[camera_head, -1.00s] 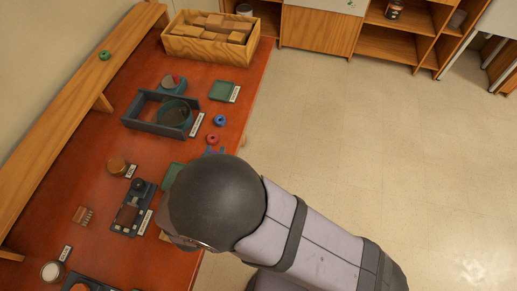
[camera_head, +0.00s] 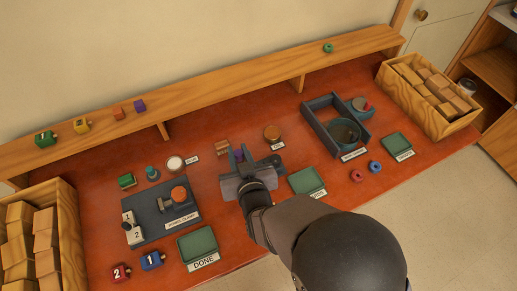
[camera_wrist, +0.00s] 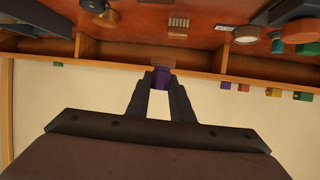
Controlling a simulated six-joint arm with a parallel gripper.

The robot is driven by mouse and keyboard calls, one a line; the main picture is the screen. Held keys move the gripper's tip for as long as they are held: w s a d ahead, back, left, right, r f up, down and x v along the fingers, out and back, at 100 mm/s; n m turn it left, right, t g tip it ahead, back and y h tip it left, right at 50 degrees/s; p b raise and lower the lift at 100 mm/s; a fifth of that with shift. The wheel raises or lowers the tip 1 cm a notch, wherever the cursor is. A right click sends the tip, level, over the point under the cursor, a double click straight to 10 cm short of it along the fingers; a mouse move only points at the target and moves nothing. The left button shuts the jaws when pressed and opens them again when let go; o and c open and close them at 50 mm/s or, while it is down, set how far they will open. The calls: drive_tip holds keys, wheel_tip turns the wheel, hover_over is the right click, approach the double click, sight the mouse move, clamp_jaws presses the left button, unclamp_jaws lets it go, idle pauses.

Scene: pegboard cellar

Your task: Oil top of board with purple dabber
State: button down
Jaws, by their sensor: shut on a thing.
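My gripper (camera_head: 245,168) is over the middle of the table, shut on a small purple thing (camera_wrist: 161,78), which looks like the purple dabber. In the wrist view it sits between both fingertips, with a brown flat part at its far end. In the head view only a bit of its purple (camera_head: 238,155) shows beyond the fingers. A round brown-topped pot (camera_head: 271,132) with a label stands beyond and right of my gripper. My gripper and arm hide part of a dark fixture under them. I cannot make out the board for certain.
A blue-grey fixture (camera_head: 150,232) with an orange-brown round piece is to the left. Green trays (camera_head: 198,244) (camera_head: 307,181) lie near the front edge. A ribbed brown block (camera_head: 222,146) is close behind my gripper. Crates of wooden blocks (camera_head: 432,95) stand at both ends. A raised shelf (camera_head: 215,80) runs along the back.

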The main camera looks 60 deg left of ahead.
drive_tip(key=shift+s+f, duration=0.15)
drive_tip(key=shift+s, duration=0.15)
drive_tip(key=shift+s+d+f+n+g, duration=0.15)
drive_tip(key=shift+f+n+g, duration=0.15)
drive_tip(key=shift+f+b, duration=2.6)
drive_tip(key=shift+f, duration=1.25)
drive_tip(key=shift+w+f+p, duration=0.1)
drive_tip(key=shift+w+p, duration=0.5)
drive_tip(key=shift+w, duration=2.8)
drive_tip(key=shift+p, duration=0.4)
drive_tip(key=shift+s+f+b, duration=0.1)
drive_tip(key=shift+s+b, duration=0.35)
drive_tip(key=shift+s, duration=0.45)
drive_tip(key=shift+s+b, duration=0.3)
drive_tip(key=shift+s, duration=2.35)
drive_tip(key=shift+w+r+p, duration=0.15)
drive_tip(key=shift+r+p, duration=2.4)
drive_tip(key=shift+r, duration=1.6)
